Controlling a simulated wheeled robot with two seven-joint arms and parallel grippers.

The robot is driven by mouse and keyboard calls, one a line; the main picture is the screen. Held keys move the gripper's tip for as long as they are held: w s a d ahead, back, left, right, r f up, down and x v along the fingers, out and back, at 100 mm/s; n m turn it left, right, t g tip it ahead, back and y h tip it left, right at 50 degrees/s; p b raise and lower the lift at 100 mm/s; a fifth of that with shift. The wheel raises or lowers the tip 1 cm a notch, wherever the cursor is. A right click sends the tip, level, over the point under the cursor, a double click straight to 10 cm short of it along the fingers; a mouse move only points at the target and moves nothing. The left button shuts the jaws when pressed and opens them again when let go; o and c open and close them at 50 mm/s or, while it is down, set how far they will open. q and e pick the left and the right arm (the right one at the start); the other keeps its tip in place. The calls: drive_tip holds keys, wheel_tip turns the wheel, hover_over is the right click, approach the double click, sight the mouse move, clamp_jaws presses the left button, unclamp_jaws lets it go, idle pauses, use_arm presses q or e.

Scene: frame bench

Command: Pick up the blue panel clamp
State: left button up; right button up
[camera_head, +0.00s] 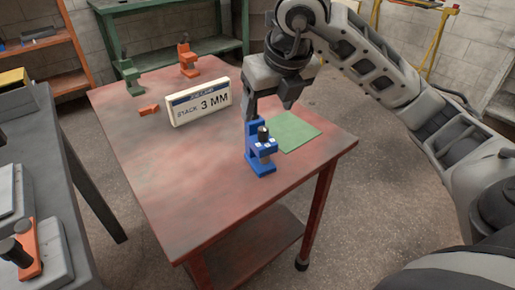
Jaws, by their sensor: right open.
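The blue panel clamp (261,152) stands upright on the red table (190,215), near its front right edge. It has a black knob on top. My right gripper (268,112) reaches in from the upper right and points down. Its fingers are open and are seen just above and behind the clamp. I cannot tell whether a finger touches the clamp. My left gripper is not in view.
A sign reading "STACK 3 MM" (200,103) stands left of the clamp. A green square (294,131) lies right of it. An orange clamp (188,58), a green clamp (129,76) and a small orange piece (149,110) are farther back. A grey bench (75,185) stands at left.

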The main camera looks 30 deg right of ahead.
sight(261, 126)
drive_tip(key=x, duration=0.9)
drive_tip(key=shift+w+d+f, duration=0.15)
drive_tip(key=shift+w+f, duration=0.1)
drive_tip(key=shift+w, duration=0.1)
drive_tip(key=c, duration=1.4)
clamp_jaws()
drive_tip(key=shift+r, duration=0.15)
